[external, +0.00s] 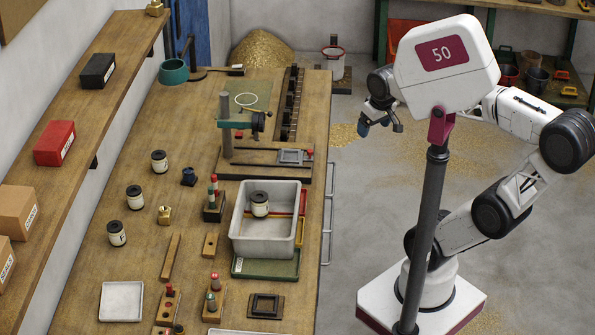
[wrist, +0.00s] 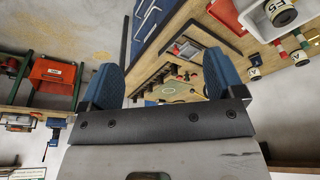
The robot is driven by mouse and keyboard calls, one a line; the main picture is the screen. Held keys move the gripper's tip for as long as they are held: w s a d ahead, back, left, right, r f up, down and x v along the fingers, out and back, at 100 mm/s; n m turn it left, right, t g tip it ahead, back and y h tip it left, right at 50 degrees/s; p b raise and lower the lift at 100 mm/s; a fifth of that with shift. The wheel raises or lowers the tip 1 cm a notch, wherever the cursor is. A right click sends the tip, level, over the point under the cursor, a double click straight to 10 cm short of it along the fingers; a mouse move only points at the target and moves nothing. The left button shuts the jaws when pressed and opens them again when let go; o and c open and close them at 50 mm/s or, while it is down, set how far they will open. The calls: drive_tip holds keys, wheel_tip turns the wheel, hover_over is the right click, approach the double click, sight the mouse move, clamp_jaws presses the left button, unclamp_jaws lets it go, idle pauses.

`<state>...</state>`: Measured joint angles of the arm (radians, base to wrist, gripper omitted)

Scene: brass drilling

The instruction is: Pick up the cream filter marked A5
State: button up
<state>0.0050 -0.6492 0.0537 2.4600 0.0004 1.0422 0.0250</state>
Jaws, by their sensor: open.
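Several small cream filters with black lids show on the bench in the external view. Three stand in a slanting row at left: a far one (external: 159,163), a middle one (external: 135,200) and a near one (external: 117,237). Another cream filter (external: 260,207) stands in the grey bin (external: 264,244). In the wrist view the binned filter (wrist: 283,14) seems to read E5. My gripper (external: 381,128) is open and empty, beyond the bench's right edge. Its blue fingers (wrist: 160,78) frame the wrist view.
A shelf with boxes (external: 55,143) runs along the left wall.

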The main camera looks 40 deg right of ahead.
drive_tip(key=w+a+r+m+g+y, duration=0.1)
drive_tip(key=w+a+r+m+y, duration=0.25)
drive_tip(key=w+a, duration=0.95)
drive_tip(key=w+a+r+m+y, duration=0.2)
drive_tip(key=w+a+m+y, duration=0.25)
drive_tip(key=w+a, duration=0.8)
drive_tip(key=w+a+f+m+y, duration=0.2)
drive_tip(key=w+a+m, duration=0.1)
drive_tip(key=w+a, duration=0.55)
drive_tip(key=w+a+f+m+g+y, duration=0.1)
drive_tip(key=w+a+f+m+y, duration=0.15)
drive_tip(key=w+a, duration=0.6)
drive_tip(key=w+a+f+m+y, duration=0.1)
drive_tip(key=w+a+m, duration=0.4)
drive_tip(key=a, duration=0.5)
approach(134, 190)
drive_tip(key=shift+w+a+f+n, duration=0.15)
drive_tip(key=shift+a+f+n, duration=0.1)
drive_tip(key=shift+a, duration=0.3)
drive_tip(key=shift+w+a+f+n, duration=0.1)
drive_tip(key=shift+a+f, duration=0.1)
drive_tip(key=shift+a, duration=0.3)
drive_tip(key=shift+x, duration=1.3)
